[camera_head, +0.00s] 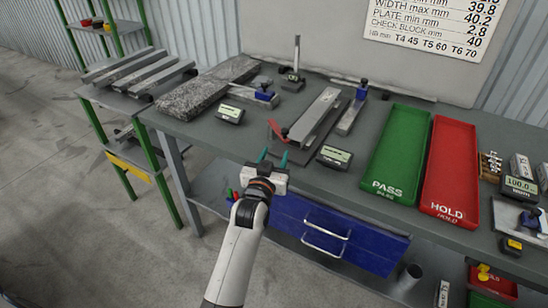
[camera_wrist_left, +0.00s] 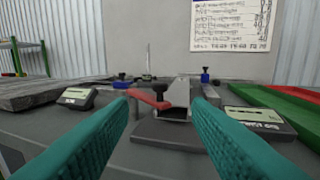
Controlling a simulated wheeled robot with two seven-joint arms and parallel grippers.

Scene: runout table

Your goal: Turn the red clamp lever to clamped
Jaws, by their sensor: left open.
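The red clamp lever (camera_head: 275,129) sits at the front left of a fixture plate (camera_head: 303,150) that bears a long grey metal bar (camera_head: 317,112). In the left wrist view the red lever (camera_wrist_left: 149,99) points left from the bar's end, between my fingers and beyond them. My left gripper (camera_head: 272,158) has teal fingers and is open and empty, just in front of the lever at the table's front edge. In the left wrist view its fingers (camera_wrist_left: 158,130) are spread wide and do not touch the lever. My right gripper is not in view.
Digital readouts stand left (camera_head: 230,114) and right (camera_head: 334,157) of the fixture. A granite block (camera_head: 190,97) lies to the left. A green PASS tray (camera_head: 398,155) and a red HOLD tray (camera_head: 450,170) are on the right. Blue drawers (camera_head: 330,232) hang below the table edge.

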